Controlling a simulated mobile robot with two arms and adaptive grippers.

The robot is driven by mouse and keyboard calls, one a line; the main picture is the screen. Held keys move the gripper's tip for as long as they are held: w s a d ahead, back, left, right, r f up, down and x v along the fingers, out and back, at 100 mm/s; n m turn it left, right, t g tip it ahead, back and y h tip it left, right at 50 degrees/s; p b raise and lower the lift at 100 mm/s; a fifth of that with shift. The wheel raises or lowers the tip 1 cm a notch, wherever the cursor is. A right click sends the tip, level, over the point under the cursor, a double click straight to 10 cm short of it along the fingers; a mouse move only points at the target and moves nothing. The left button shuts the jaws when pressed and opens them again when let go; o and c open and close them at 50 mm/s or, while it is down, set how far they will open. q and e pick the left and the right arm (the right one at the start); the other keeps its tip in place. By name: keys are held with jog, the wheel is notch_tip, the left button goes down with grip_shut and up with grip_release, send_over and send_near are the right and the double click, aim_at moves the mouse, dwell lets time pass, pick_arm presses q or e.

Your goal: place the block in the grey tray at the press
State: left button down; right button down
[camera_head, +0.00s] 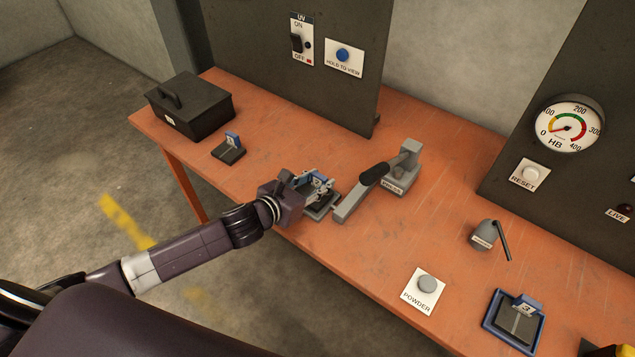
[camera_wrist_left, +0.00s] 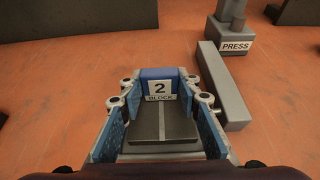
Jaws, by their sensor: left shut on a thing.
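The block (camera_wrist_left: 165,122) is a dark slab with a pale centre line and a blue upright tag marked "2 BLOCK". My left gripper (camera_head: 317,187) is shut on it, with one blue-padded finger on each side in the left wrist view. The block is just left of the grey press (camera_head: 408,160); the press label also shows in the left wrist view (camera_wrist_left: 236,45). A grey edge shows under the block, likely the grey tray (camera_head: 322,214), mostly hidden; I cannot tell whether the block rests on it. My right gripper is not in view.
The press's long grey bar (camera_head: 349,209) lies close right of the gripper. A similar block marked 1 (camera_head: 229,154) and a black box (camera_head: 190,106) stand left. A block marked 3 sits in a blue tray (camera_head: 488,322) at lower right. A grey lever (camera_head: 484,235) stands nearby.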

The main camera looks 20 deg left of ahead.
pick_arm(q)
jog(key=shift+f, duration=0.25)
jog(key=c, duration=1.4)
grip_release()
jog(key=shift+c, duration=0.2)
jog(key=shift+r, duration=0.1)
jog(key=v, duration=1)
jog(key=shift+s+a+b, duration=0.15)
jog(key=shift+s+b, duration=0.15)
jog(key=shift+s+a+r, duration=0.15)
jog(key=shift+s+r, duration=0.2)
jog(key=shift+s, duration=0.25)
